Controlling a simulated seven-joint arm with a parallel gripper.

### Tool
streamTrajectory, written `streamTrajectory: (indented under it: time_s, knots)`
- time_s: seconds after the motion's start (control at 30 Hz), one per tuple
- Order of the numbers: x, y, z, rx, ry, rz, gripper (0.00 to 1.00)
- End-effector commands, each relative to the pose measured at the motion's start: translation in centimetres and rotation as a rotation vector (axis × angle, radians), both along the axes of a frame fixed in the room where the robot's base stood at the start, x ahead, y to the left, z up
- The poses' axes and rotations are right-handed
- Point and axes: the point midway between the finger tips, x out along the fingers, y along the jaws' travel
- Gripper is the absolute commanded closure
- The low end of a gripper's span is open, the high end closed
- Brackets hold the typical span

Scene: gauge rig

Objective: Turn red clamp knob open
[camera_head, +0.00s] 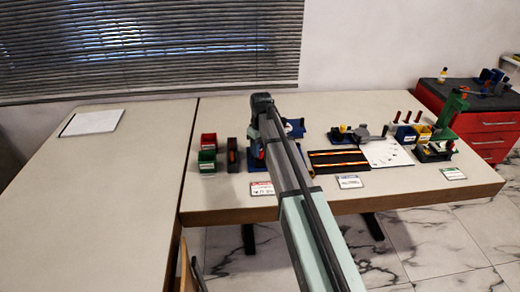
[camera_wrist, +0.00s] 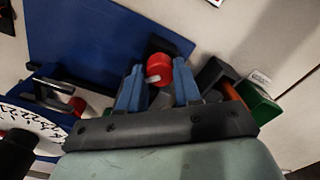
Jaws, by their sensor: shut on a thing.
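In the wrist view the red clamp knob (camera_wrist: 158,67) sits between the blue fingers of my gripper (camera_wrist: 159,84). The fingers are shut on it from both sides. The knob is next to a dark block in front of a blue plate (camera_wrist: 85,35). A smaller red part (camera_wrist: 77,105) shows at the left, beside a white dial with black marks (camera_wrist: 28,122). In the head view my arm hides the knob and most of the rig. Only part of the blue rig (camera_head: 294,128) shows beside the arm.
On the table (camera_head: 225,110), red (camera_head: 208,141) and green (camera_head: 207,160) bins and a dark box (camera_head: 232,154) stand left of my arm. A striped black mat (camera_head: 338,161), a white sheet (camera_head: 388,152) and a green stand (camera_head: 450,115) are to the right. The left table is mostly clear.

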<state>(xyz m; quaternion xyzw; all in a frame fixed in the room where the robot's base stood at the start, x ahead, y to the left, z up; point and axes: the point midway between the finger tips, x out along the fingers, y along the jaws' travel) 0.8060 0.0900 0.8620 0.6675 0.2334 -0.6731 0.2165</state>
Motion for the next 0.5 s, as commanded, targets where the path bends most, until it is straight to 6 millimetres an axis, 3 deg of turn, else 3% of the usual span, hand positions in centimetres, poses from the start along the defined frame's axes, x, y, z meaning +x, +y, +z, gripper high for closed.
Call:
streamTrajectory:
  time_s: [0.5]
  knots:
    - [-0.01,0.08,-0.03,-0.001,0.001,0.477,0.97]
